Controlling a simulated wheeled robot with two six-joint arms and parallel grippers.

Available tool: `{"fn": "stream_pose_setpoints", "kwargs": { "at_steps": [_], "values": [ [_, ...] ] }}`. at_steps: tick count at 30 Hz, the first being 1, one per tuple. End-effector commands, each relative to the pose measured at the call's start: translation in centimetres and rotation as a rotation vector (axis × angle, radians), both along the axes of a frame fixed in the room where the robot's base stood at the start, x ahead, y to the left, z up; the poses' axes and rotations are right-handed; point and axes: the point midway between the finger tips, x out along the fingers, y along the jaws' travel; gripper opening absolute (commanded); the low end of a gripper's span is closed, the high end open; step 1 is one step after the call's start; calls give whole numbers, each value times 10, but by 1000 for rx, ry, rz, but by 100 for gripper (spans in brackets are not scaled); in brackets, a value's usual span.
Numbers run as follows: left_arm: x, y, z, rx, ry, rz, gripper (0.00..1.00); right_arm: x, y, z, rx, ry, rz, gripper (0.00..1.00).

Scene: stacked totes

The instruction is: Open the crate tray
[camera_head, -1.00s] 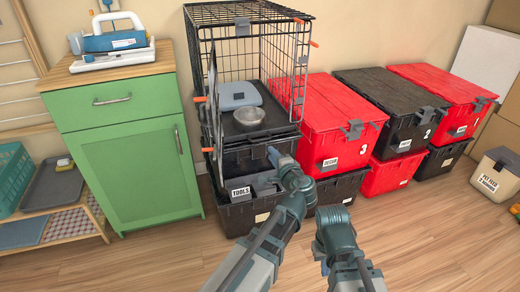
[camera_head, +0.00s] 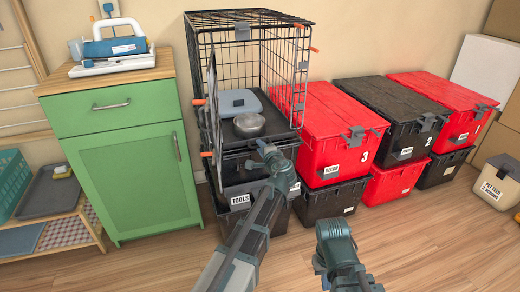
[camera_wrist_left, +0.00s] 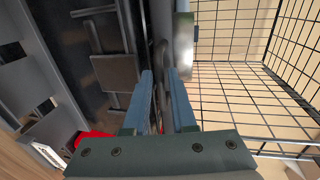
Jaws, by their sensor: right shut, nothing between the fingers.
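The wire crate (camera_head: 293,50) stands on stacked black totes, its front door swung out to the left. Its black tray (camera_head: 284,131) forms the crate floor, with a metal bowl (camera_head: 249,125) and a folded grey-blue mat (camera_head: 238,101) on it. My left gripper (camera_head: 264,147) is at the tray's front edge. In the left wrist view, its blue fingers (camera_wrist_left: 160,75) stand apart on either side of a thin dark curved part; contact is unclear. My right gripper (camera_head: 323,282) is low at the picture's bottom, shut and empty, partly hidden by its wrist.
A green cabinet (camera_head: 132,170) stands close on the left. Red and black stacked totes, including a red-lidded one (camera_head: 325,120), stand right of the crate. A beige bin (camera_head: 498,180) is at far right. The wooden floor in front (camera_head: 440,235) is clear.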

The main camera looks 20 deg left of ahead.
Motion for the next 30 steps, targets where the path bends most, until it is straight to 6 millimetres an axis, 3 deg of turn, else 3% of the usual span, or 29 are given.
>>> {"fn": "stream_pose_setpoints", "kwargs": {
  "at_steps": [12,13,17,30],
  "values": [
    [6,4,-2,0,0,0,24,0,0,-2,0,0,0,0],
    [6,4,-2,0,0,0,23,0,0,-2,0,0,0,0],
    [6,4,-1,0,0,0,0,0,0,-2,0,0,0,0],
    [6,4,-2,0,0,0,0,0,0,-2,0,0,0,0]
  ]
}}
